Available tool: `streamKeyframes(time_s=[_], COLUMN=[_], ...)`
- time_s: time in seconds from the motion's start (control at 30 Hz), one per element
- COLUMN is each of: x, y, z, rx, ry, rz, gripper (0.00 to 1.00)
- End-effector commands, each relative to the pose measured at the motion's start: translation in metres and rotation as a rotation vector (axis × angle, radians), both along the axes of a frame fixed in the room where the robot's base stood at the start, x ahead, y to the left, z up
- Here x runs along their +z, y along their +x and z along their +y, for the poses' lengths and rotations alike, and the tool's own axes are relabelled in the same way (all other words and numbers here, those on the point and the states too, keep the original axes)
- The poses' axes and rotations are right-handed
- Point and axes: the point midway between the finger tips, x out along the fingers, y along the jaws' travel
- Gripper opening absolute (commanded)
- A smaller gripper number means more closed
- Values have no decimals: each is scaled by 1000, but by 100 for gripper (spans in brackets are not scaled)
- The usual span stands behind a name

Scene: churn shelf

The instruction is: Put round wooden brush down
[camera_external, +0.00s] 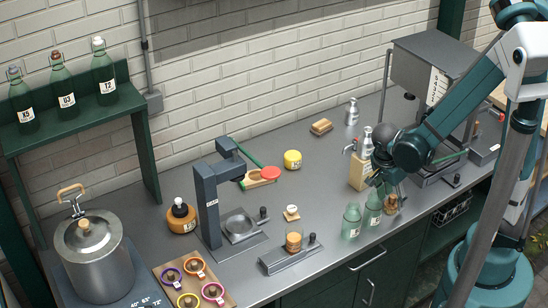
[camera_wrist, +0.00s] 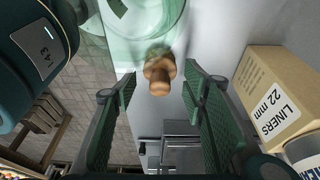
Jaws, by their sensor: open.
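The round wooden brush (camera_external: 391,205) is a small tan-brown piece at the front edge of the grey counter, just right of two pale green glass bottles. In the wrist view the brush (camera_wrist: 159,72) shows its turned wooden knob, with darker bristles at its far end. My gripper (camera_external: 386,187) is low over the counter at the brush. In the wrist view its green ridged fingers (camera_wrist: 160,86) are spread apart, one on each side of the brush, with gaps visible. Whether the brush's base rests on the counter is hard to see.
Clear green glass (camera_wrist: 150,25) is close beyond the brush. A cardboard liners box (camera_wrist: 272,95) stands to the right in the wrist view. The two green bottles (camera_external: 352,221) stand left of my gripper. A metal fixture (camera_external: 290,254) sits farther left; mid-counter is mostly clear.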

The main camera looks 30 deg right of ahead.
Motion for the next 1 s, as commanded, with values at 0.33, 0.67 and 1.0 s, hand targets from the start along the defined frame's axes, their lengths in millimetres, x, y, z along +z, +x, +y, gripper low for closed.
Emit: streamKeyframes(time_s=[0.33, 0.67, 1.0], x=[9, 37, 73], y=[0, 0, 0], z=[2, 11, 22], rx=[0, 2, 1], ry=[0, 0, 0], rz=[0, 1, 0], gripper=[43, 43, 43])
